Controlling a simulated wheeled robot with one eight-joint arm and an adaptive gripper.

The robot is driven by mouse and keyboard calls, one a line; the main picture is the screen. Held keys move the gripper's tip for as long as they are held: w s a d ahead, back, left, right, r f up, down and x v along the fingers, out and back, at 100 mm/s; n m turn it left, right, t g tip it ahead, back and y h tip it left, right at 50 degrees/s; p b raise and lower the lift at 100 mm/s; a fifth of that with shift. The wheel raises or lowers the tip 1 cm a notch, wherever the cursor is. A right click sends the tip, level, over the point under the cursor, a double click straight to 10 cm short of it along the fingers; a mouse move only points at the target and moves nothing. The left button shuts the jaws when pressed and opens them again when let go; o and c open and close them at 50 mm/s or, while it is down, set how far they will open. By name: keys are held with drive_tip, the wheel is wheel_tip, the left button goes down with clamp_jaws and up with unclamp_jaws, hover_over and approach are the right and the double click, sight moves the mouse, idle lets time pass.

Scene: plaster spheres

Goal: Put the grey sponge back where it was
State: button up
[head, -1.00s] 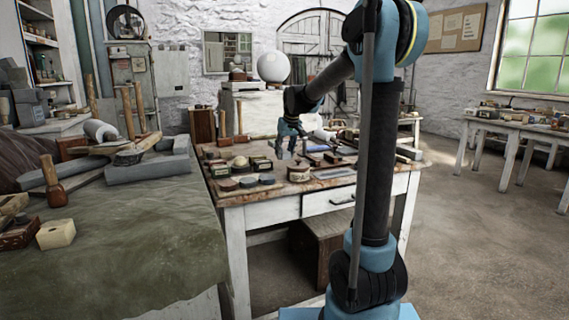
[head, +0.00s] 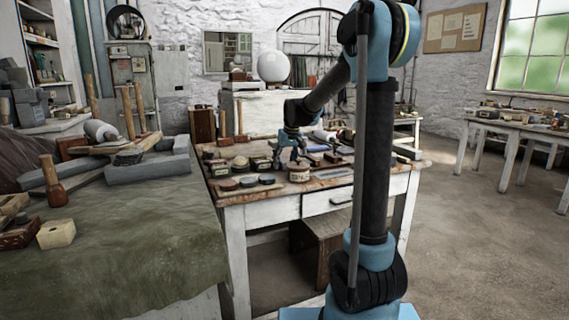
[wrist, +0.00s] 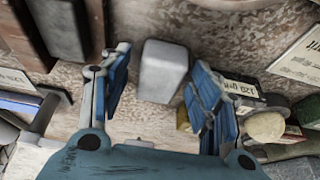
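A plain grey block with rounded edges, which looks like the grey sponge (wrist: 163,71), lies on the worn work surface in the wrist view. My gripper (wrist: 160,85) is open, with one blue finger on each side of the block and a visible gap to it on both sides. In the head view my gripper (head: 287,160) is low over the wooden workbench (head: 232,199), among small items. I cannot make out the sponge there. How far the fingertips are above the surface is hard to tell.
In the wrist view a labelled box (wrist: 240,92) and a pale rounded lump (wrist: 265,126) lie close to the right finger. Dark blocks lie on the left. In the head view a cloth-covered table (head: 130,255) stands at left front.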

drive_tip(key=v, duration=1.2)
drive_tip(key=shift+m+h, duration=0.3)
drive_tip(key=shift+m, duration=0.3)
drive_tip(key=s+d+f, duration=0.1)
drive_tip(key=s+d, duration=0.1)
drive_tip(key=s, duration=0.1)
drive_tip(key=s+d+f, duration=0.1)
drive_tip(key=s+d, duration=0.1)
drive_tip(key=s, duration=0.2)
drive_tip(key=s+d+f, duration=0.1)
drive_tip(key=s+d, duration=0.1)
drive_tip(key=s, duration=0.2)
drive_tip(key=shift+d+f, duration=0.15)
drive_tip(key=s+d+f+m+g, duration=0.1)
drive_tip(key=s+d+f, duration=0.3)
drive_tip(key=s+f, duration=0.6)
drive_tip(key=s+d+f+m+h, duration=0.1)
drive_tip(key=s+d+f, duration=0.4)
drive_tip(key=s+f, duration=0.5)
drive_tip(key=s+m, duration=0.1)
drive_tip(key=s, duration=0.7)
drive_tip(key=shift+f+g, duration=0.25)
drive_tip(key=shift+g, duration=0.15)
drive_tip(key=shift+d, duration=0.15)
